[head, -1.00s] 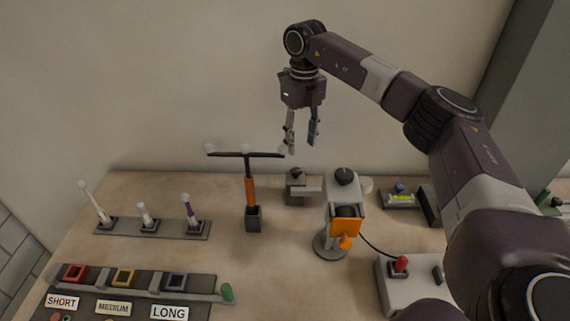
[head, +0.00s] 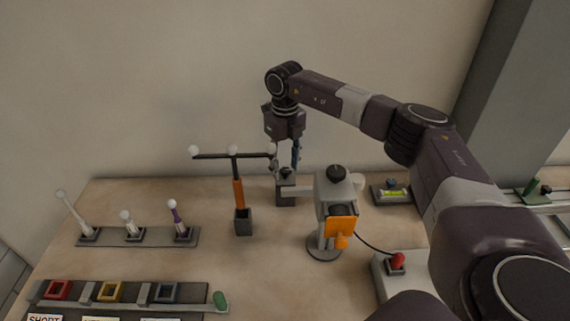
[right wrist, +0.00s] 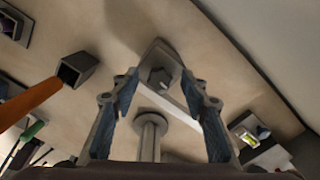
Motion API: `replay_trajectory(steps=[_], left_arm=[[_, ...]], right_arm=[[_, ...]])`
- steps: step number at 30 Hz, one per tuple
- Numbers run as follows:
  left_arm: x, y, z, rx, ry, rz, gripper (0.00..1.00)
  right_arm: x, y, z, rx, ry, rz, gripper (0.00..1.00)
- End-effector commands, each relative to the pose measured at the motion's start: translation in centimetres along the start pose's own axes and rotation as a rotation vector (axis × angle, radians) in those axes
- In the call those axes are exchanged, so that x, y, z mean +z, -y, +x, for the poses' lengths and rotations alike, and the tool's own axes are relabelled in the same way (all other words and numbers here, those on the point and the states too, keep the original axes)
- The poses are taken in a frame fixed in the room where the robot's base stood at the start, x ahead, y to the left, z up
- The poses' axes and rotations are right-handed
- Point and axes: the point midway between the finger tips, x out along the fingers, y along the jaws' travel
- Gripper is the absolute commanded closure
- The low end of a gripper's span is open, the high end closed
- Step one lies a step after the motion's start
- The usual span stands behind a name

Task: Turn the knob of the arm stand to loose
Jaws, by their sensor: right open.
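The arm stand (head: 286,193) is a small grey block post near the back of the table, with a dark knob (head: 286,173) on top. A light bar runs right from it to a white and grey head unit (head: 326,190) with an orange front. My right gripper (head: 285,163) points down over the knob and is open. In the right wrist view the grey faceted knob (right wrist: 160,78) lies between and beyond the open fingertips (right wrist: 160,85). Contact cannot be told. My left gripper is not in view.
A T-shaped stand (head: 238,192) with an orange stem and white balls is close left of the right gripper. A black knob (head: 336,172) tops the head unit. White-tipped pegs are on a rack (head: 140,237) at left.

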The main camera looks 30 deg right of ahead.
Motion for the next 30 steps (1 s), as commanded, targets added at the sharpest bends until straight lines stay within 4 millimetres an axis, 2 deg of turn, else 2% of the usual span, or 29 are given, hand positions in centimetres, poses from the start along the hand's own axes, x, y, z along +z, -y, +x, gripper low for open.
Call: replay_trajectory(steps=[8,19,30], left_arm=[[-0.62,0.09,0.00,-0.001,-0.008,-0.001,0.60],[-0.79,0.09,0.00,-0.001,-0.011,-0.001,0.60],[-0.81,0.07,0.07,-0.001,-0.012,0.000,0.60]], right_arm=[[-0.01,-0.01,0.19,0.000,0.000,0.000,0.60],[0.01,-0.01,0.15,0.000,0.000,0.000,1.00],[0.04,0.00,0.13,0.000,0.001,-0.068,1.00]])
